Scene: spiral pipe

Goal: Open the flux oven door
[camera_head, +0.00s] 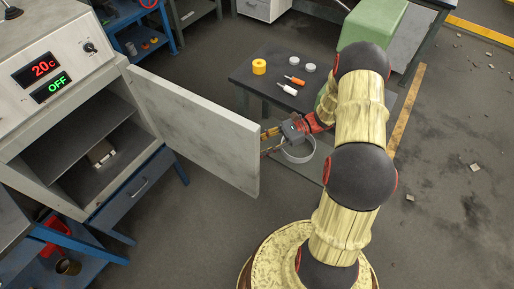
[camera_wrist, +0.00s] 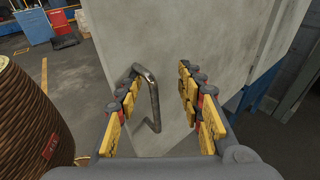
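The flux oven (camera_head: 62,62) stands at the left in the head view, with a panel reading 20c and OFF. Its grey door (camera_head: 202,128) stands wide open, swung out to the right, and the interior shows. My gripper (camera_head: 268,138) is at the outer face of the door near its free edge, partly hidden by the door. In the wrist view my gripper (camera_wrist: 165,105) has its fingers spread apart. The metal door handle (camera_wrist: 151,95) lies between them, closer to the left finger. I cannot tell whether it touches that finger.
A small light block (camera_head: 102,153) lies inside the oven. A blue-framed bench with a drawer (camera_head: 130,190) supports the oven. Floor in front of the door is clear.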

